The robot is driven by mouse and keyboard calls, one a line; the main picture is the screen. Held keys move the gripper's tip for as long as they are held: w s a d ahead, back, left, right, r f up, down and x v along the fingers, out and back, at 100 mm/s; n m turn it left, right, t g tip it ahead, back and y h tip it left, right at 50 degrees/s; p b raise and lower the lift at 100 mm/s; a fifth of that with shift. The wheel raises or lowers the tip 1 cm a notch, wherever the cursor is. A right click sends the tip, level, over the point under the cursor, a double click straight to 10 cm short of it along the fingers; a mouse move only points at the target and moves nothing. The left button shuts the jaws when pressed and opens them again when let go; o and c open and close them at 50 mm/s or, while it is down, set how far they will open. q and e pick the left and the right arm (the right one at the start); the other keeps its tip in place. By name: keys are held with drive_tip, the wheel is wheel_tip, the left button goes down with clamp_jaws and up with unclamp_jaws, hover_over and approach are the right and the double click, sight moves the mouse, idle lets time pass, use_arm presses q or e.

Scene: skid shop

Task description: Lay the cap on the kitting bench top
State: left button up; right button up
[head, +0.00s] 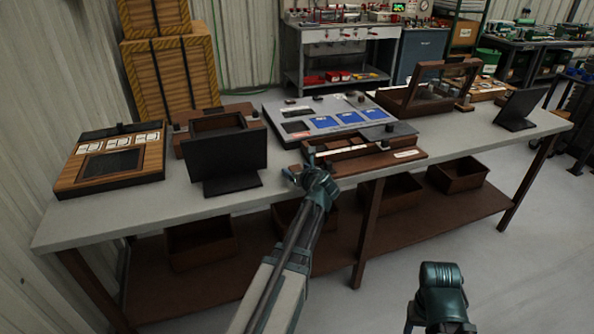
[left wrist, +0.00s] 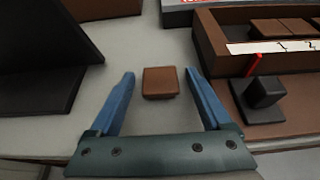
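The cap, a small brown square block (left wrist: 160,82), lies on the pale grey kitting bench top (left wrist: 110,120) in the left wrist view. My left gripper (left wrist: 160,74) is open, with its two blue fingers on either side of the cap and a gap on each side. In the head view my left gripper (head: 303,173) is low at the bench's front edge, left of a brown tray fixture; I cannot make out the cap there. Part of my right arm shows at the lower right of the head view, away from the bench; its gripper is not clearly shown.
Right of the left gripper is a brown tray fixture (head: 350,158) with a dark knob (left wrist: 264,91) and red pin. A dark screen (head: 225,158) stands to the left. A grey panel with blue pads (head: 325,118) lies behind. Bare bench shows between screen and fixture.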

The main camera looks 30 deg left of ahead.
use_arm(q)
drive_tip(key=shift+s+d+r+p, duration=0.1)
drive_tip(key=shift+r+p, duration=0.2)
drive_tip(key=p+v, duration=0.4)
drive_tip(key=v, duration=0.7)
drive_tip(key=shift+s+d, duration=0.2)
drive_tip(key=shift+d, duration=0.05)
drive_tip(key=s+d+f+n+g+h, duration=0.3)
drive_tip(key=s+d+n, duration=0.3)
drive_tip(key=d, duration=0.3)
drive_tip(key=s+d+f+n+g+h, duration=0.3)
drive_tip(key=s+d+f+n, duration=0.3)
drive_tip(key=d, duration=0.4)
drive_tip(key=s+d+f+n+g+h, duration=0.3)
drive_tip(key=s+d+f+n, duration=0.1)
drive_tip(key=s+d+n, duration=0.4)
drive_tip(key=shift+s+d+f+n, duration=0.2)
drive_tip(key=shift+d+n, duration=0.5)
drive_tip(key=shift+n, duration=0.4)
